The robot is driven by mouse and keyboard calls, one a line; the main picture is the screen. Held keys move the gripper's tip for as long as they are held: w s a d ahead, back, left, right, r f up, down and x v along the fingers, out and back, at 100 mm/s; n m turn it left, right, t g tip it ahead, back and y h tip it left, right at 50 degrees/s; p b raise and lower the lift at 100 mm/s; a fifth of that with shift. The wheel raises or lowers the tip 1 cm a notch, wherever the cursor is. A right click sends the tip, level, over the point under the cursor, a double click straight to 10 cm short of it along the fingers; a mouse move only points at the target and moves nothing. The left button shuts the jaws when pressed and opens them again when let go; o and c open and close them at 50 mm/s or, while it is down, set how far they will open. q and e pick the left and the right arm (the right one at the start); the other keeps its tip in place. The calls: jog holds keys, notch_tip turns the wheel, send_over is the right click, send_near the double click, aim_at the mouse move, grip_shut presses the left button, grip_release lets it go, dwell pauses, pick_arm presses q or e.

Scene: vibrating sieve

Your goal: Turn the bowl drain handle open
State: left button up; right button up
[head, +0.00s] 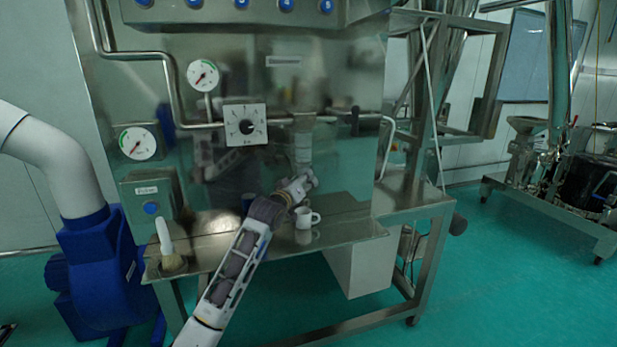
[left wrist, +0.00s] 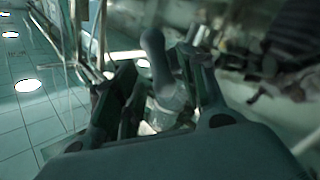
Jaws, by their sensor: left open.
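My left arm reaches up from the bottom of the head view. Its gripper (head: 312,182) is near the steel front panel, below a pale vertical outlet (head: 303,148) and above a white cup. A short pipe with a dark valve handle (head: 352,117) is above and to the right of the gripper. In the left wrist view my left gripper (left wrist: 160,88) is open. A grey, round-topped handle-like part (left wrist: 154,52) stands between its fingers. I cannot tell whether the fingers touch it, or whether it is the bowl drain handle. My right gripper is not in view.
A white cup (head: 305,217) and a brush (head: 169,250) stand on the steel shelf (head: 210,232). Two gauges (head: 203,76) (head: 138,143) and a dial (head: 245,125) are on the panel. A blue motor housing (head: 95,262) is at the left.

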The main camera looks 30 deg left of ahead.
pick_arm(q)
jog(key=shift+w+a+p, duration=0.15)
jog(key=shift+w+p, duration=0.05)
jog(key=shift+w, duration=0.85)
jog(key=shift+w+a+p, duration=0.15)
jog(key=shift+w, duration=0.9)
jog(key=shift+c, duration=0.4)
grip_shut()
